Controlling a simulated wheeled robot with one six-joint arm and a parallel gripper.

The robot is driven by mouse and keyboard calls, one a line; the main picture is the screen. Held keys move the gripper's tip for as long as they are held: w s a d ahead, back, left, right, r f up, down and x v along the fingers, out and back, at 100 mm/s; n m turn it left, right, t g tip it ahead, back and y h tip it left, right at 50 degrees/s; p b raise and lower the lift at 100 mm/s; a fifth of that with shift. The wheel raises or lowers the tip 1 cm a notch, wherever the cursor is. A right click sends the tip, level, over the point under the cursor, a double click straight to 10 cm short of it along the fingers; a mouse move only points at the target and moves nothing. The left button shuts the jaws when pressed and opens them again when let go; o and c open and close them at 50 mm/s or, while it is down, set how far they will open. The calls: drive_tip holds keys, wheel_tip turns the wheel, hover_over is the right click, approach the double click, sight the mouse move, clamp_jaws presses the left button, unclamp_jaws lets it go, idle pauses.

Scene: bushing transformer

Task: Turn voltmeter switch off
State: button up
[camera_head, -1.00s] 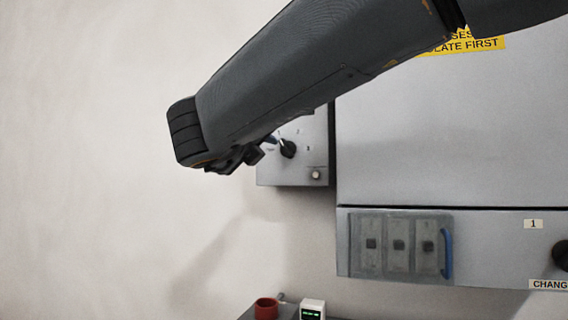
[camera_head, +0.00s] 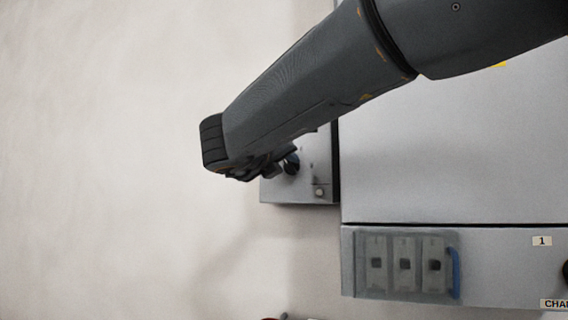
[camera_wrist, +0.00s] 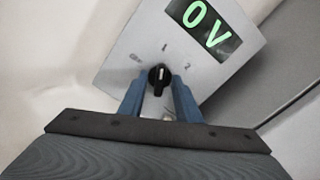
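The voltmeter box (camera_head: 312,170) is a grey panel on the wall, mostly behind my arm in the head view. In the wrist view the box (camera_wrist: 215,75) fills the upper middle, with a green display (camera_wrist: 205,25) reading "0 V". The black rotary switch (camera_wrist: 158,77) sits below the display, among the marks "OFF", "1" and "2". Its white line points roughly toward the "1". My gripper (camera_wrist: 158,92) has its two blue fingers apart, one on each side of the knob; contact cannot be told. In the head view my gripper (camera_head: 278,165) is beside the switch (camera_head: 292,163).
A large grey cabinet (camera_head: 450,150) stands to the right of the box. A small round button (camera_head: 319,191) is low on the voltmeter box. The wall on the left is bare.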

clamp_jaws()
drive_tip(key=shift+n+p, duration=0.35)
drive_tip(key=shift+n, duration=0.05)
drive_tip(key=n+p, duration=0.4)
drive_tip(key=shift+r+n, duration=0.1)
drive_tip(key=shift+n, duration=0.2)
drive_tip(key=n+p, duration=0.3)
drive_tip(key=p, duration=0.1)
drive_tip(key=shift+a, duration=0.1)
drive_tip(key=shift+f+n+p, duration=0.15)
drive_tip(key=shift+n+p, duration=0.65)
drive_tip(key=shift+n, duration=0.1)
drive_tip(key=shift+f+n+p, duration=0.15)
drive_tip(key=shift+n+p, duration=0.65)
drive_tip(key=shift+n, duration=0.1)
